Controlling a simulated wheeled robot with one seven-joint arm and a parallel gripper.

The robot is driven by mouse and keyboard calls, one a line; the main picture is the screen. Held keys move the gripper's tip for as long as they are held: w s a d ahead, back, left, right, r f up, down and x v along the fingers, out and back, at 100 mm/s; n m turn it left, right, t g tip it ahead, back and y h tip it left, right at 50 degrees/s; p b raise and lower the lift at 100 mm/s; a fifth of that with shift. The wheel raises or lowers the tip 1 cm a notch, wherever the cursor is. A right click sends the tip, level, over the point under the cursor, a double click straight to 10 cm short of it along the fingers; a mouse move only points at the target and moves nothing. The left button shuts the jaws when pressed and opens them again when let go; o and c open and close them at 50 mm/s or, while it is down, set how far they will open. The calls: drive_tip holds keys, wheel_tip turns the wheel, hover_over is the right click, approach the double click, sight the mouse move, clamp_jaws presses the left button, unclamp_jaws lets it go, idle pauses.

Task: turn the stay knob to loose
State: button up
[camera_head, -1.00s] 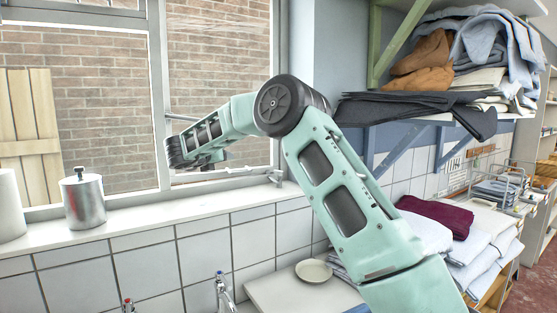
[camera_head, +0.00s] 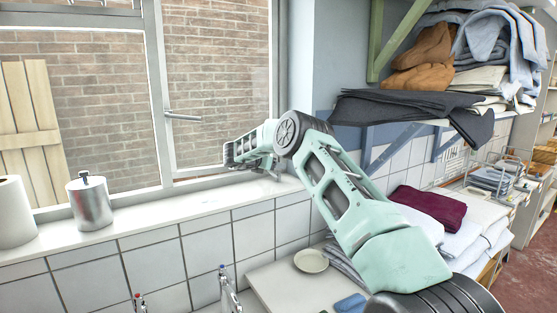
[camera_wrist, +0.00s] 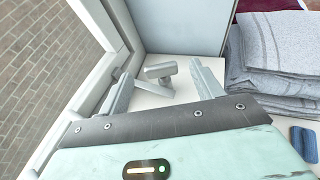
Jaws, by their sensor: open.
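In the wrist view the grey metal stay knob (camera_wrist: 160,71) stands on the white sill by the window frame. It shows between my gripper's two fingers, with a gap on both sides. My gripper (camera_wrist: 164,84) is open, and its fingertips point toward the knob. In the head view my arm reaches to the sill by the window's right corner, and the fingers are mostly hidden behind my own wrist. The knob is not clear in the head view.
The window frame (camera_head: 160,90) runs close along the left of my gripper. A window handle (camera_head: 183,117) juts out from it. A metal canister (camera_head: 90,204) and white roll (camera_head: 14,213) stand on the sill (camera_head: 150,214). Folded grey cloth (camera_wrist: 270,55) lies at right in the wrist view.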

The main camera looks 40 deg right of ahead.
sight(278, 170)
drive_tip(key=shift+p+x, duration=0.85)
drive_tip(key=shift+x, duration=1.4)
drive_tip(key=c, duration=1)
